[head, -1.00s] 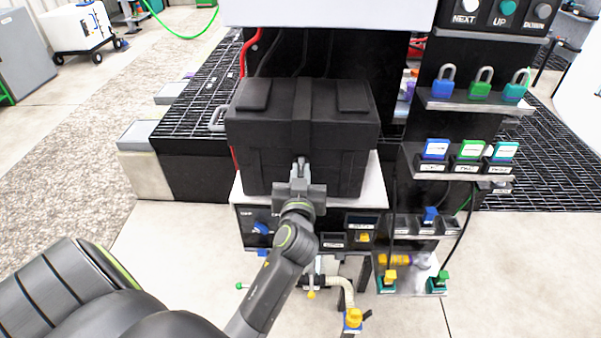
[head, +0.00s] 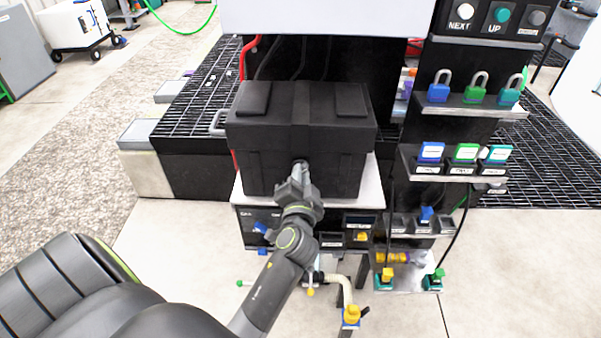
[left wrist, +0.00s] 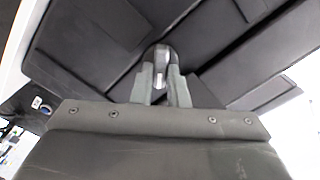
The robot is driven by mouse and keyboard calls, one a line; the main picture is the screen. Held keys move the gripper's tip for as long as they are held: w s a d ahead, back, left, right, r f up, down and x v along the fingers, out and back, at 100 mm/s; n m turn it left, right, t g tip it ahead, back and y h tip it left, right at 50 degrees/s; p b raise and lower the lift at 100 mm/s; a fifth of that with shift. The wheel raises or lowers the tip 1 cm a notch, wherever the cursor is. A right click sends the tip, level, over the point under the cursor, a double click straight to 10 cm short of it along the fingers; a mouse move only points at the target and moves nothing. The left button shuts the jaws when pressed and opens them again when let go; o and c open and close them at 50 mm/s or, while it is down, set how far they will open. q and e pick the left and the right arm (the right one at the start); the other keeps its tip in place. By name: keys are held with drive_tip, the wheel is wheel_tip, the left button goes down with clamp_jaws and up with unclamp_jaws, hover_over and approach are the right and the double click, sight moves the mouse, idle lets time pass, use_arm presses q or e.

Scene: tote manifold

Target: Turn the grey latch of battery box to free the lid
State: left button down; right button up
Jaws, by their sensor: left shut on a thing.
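The black battery box (head: 250,165) stands on a light shelf, its lid (head: 302,100) lying closed on top. The grey latch (left wrist: 162,60) is on the front face of the box, upper middle, and shows between the fingers in the left wrist view. My left gripper (head: 300,170) is at the box front and shut on the latch; its wrist is rolled at a slant. In the left wrist view the left gripper (left wrist: 162,85) has its fingers on both sides of the latch, and the box looks tilted. Much of the latch is hidden by the fingers. My right gripper is not in view.
The light shelf (head: 375,195) holds the box. At right, a rack carries padlocks (head: 475,90), coloured tags (head: 465,152) and buttons (head: 503,14). Below are a blue knob (head: 263,229) and a yellow-ended hose (head: 351,314). A black grate (head: 200,95) lies left behind.

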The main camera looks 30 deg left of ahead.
use_arm(q)
drive_tip(key=shift+f+m+p, duration=0.1)
drive_tip(key=shift+m+p, duration=1.25)
drive_tip(key=shift+m, duration=2.95)
drive_tip(key=c, duration=1.4)
unclamp_jaws()
drive_tip(key=shift+c, duration=0.2)
drive_tip(key=shift+f, duration=0.1)
